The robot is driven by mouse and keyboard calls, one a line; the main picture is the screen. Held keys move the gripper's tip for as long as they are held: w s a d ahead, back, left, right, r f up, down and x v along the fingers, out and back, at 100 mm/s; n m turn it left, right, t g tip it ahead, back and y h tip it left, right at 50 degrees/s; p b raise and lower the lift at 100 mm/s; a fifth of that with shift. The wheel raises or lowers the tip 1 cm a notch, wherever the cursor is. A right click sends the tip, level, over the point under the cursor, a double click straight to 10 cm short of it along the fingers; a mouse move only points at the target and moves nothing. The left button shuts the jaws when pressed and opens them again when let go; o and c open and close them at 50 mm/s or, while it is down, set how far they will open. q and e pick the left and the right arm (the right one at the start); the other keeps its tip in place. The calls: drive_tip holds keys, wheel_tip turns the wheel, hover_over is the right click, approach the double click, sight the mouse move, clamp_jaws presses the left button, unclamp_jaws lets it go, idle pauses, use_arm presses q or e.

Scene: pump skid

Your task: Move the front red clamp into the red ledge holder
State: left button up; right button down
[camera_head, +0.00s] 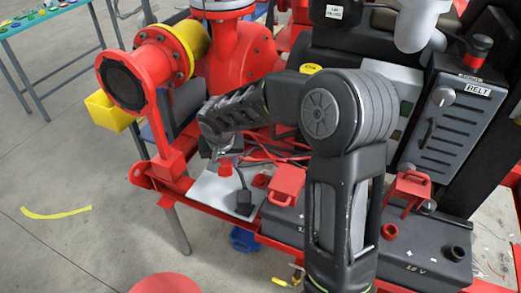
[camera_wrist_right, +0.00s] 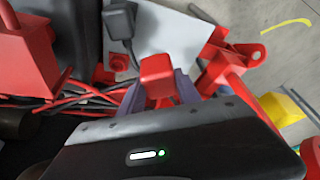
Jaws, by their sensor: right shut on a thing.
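My right gripper (camera_head: 222,150) is shut on a red clamp (camera_head: 225,166), held over the pale ledge plate (camera_head: 207,190). In the right wrist view the red clamp (camera_wrist_right: 157,68) sits between the fingers of the gripper (camera_wrist_right: 160,88). Whether it touches the plate I cannot tell. A small red holder (camera_head: 261,181) is on the plate to the right of the clamp; it also shows in the wrist view (camera_wrist_right: 118,62), left of the clamp and apart from it. A black clamp (camera_head: 244,202) with a dark cable stands on the plate's front part. My left gripper is not in view.
Red cables (camera_wrist_right: 85,95) run close to the gripper. A red pipe flange (camera_head: 125,80) and a yellow box (camera_head: 108,110) are left of it. The floor at left is mostly free.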

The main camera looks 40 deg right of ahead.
drive_tip(key=s+d+m+g+h, duration=0.1)
drive_tip(key=d+m, duration=0.5)
drive_tip(key=d, duration=0.5)
drive_tip(key=shift+s+d+f+g+h, duration=0.3)
drive_tip(key=shift+s+d+f+h, duration=0.05)
drive_tip(key=shift+s+f+h, duration=0.05)
drive_tip(key=shift+f+b, duration=0.15)
drive_tip(key=shift+b, duration=0.15)
drive_tip(key=shift+f+b, duration=1.5)
drive_tip(key=shift+f, duration=1.3)
drive_tip(key=shift+r, duration=0.2)
drive_tip(key=shift+b, duration=0.55)
drive_tip(key=shift+a+f+b, duration=0.1)
drive_tip(key=shift+f+b, duration=1.65)
drive_tip(key=shift+b, duration=0.15)
drive_tip(key=c, duration=0.8)
unclamp_jaws()
